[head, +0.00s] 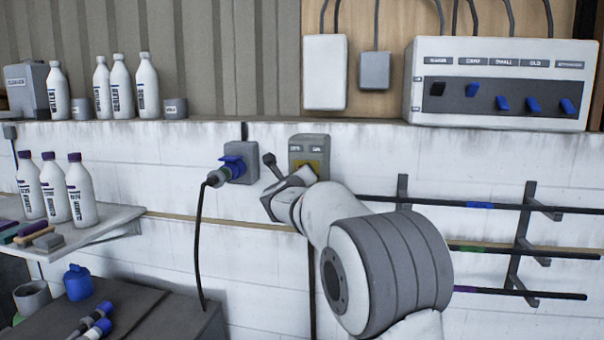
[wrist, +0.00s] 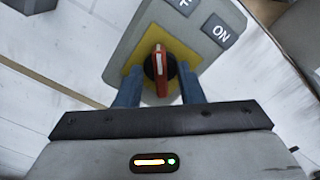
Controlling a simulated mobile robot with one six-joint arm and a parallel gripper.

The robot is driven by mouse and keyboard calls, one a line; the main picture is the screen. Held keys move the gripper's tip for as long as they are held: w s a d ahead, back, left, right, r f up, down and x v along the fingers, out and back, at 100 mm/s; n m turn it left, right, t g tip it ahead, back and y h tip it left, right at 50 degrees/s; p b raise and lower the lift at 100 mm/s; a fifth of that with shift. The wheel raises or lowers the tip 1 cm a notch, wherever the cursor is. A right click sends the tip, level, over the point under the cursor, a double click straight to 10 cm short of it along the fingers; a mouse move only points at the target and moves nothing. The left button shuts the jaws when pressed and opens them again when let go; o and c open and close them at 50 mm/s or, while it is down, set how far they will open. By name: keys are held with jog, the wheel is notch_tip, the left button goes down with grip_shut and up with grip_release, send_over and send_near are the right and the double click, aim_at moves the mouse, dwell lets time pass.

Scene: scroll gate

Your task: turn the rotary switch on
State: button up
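The rotary switch is a grey box with a yellow plate and two labels, mounted on the white wall; it shows in the head view (head: 309,142) and the wrist view (wrist: 185,48). Its red knob (wrist: 161,74) has a white stripe and points straight up in the wrist view, left of the ON label. The other label is cut off by the top edge. My gripper (wrist: 160,92) is open, its blue fingers on either side of the knob with gaps visible. In the head view my gripper (head: 300,178) is at the switch's lower part, and my arm hides the knob.
A blue plug in a wall socket (head: 238,166) with a hanging cable is close left of the switch. A control box (head: 500,84) stands on the ledge above. Wall racks with bars (head: 480,205) are to the right. White bottles (head: 82,190) stand on a left shelf.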

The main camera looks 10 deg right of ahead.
jog(key=shift+w+d, duration=0.1)
jog(key=shift+w, duration=0.15)
grip_shut()
jog(key=shift+d+f+m+b, duration=0.1)
jog(key=shift+f+m+b, duration=0.05)
jog(key=shift+m+b, duration=7.1)
jog(key=shift+m+p, duration=0.6)
jog(key=shift+m, duration=0.25)
